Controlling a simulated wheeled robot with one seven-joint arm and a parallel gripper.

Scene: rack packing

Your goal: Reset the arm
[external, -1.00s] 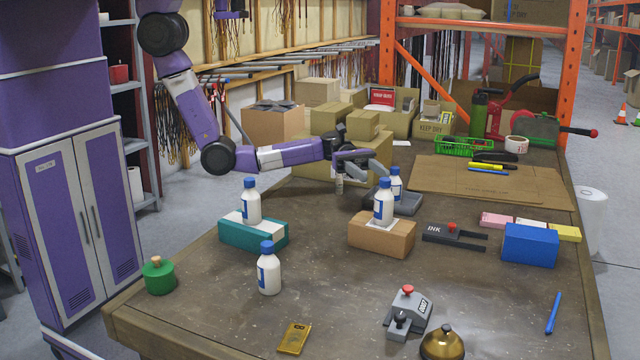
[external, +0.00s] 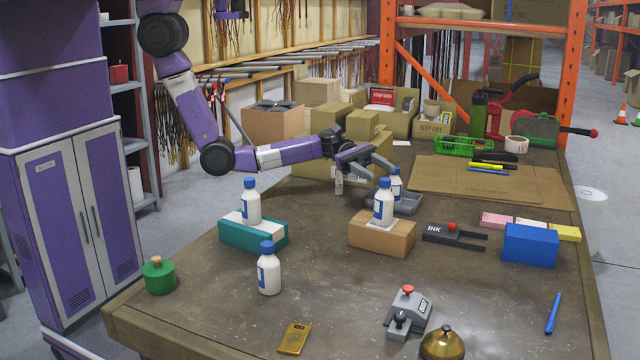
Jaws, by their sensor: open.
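My gripper (external: 376,172) is open and empty. It hangs above the far middle of the table, pointing right and down, just above and behind a white bottle (external: 396,186) with a blue label that stands by a dark grey tray (external: 410,201). My purple and white arm reaches to it from the left. A second such bottle (external: 383,207) stands on a brown cardboard box (external: 382,240). A third (external: 250,206) stands on a teal box (external: 240,236). A fourth bottle (external: 268,272) stands on the bare table (external: 200,318).
Cardboard boxes (external: 323,118) stand behind my gripper. Flat cardboard (external: 480,190) lies at the back right. An ink pad (external: 447,233), a blue box (external: 530,244), a grey stamp device (external: 407,310), a brass bell (external: 442,343) and a green weight (external: 158,276) stand around the table.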

